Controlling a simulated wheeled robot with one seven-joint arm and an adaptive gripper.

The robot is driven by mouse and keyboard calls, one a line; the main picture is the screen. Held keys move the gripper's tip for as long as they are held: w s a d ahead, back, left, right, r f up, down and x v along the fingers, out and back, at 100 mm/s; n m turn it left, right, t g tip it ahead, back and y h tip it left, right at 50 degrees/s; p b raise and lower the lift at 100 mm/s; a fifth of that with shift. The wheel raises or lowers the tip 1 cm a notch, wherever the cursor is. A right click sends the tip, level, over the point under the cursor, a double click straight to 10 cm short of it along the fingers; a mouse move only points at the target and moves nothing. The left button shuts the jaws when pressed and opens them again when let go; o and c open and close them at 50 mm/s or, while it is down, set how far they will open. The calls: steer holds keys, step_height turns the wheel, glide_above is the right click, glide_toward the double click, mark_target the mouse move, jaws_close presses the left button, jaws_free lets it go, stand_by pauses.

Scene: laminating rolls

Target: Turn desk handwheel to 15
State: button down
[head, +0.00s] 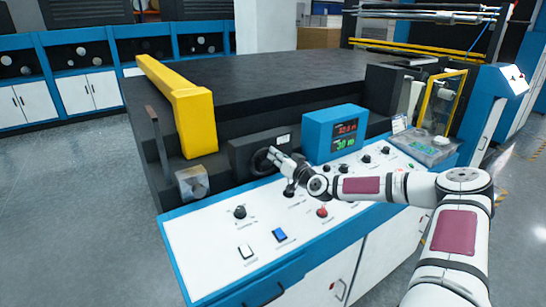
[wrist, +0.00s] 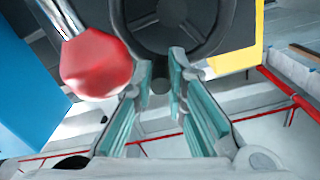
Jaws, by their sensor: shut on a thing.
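The desk handwheel (head: 260,161) is a small black wheel on a dark block at the desk's front. My gripper (head: 274,154) is at its right side, partly covering it. In the wrist view the black wheel (wrist: 172,42) fills the top middle, with a short dark handle (wrist: 160,84) between the teal finger pads. My gripper (wrist: 160,90) is shut on this handle. A blue display box (head: 336,131) stands right of the wheel with a red and a green readout; the digits are too small to read surely.
A red-ended silver rod (wrist: 97,62) is close left of my fingers. The white control panel (head: 205,245) below carries black knobs, a red button (head: 322,212) and a blue switch (head: 280,235). A yellow guard (head: 193,115) stands left of the wheel.

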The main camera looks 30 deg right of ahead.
steer(key=shift+d+f+m, duration=0.3)
steer(key=shift+f+m, duration=0.05)
steer(key=shift+m, duration=0.55)
steer(key=c, duration=1.6)
jaws_free()
steer(key=shift+s, duration=0.1)
steer(key=s, duration=1.2)
steer(key=shift+d, duration=0.25)
steer(key=shift+b, duration=0.3)
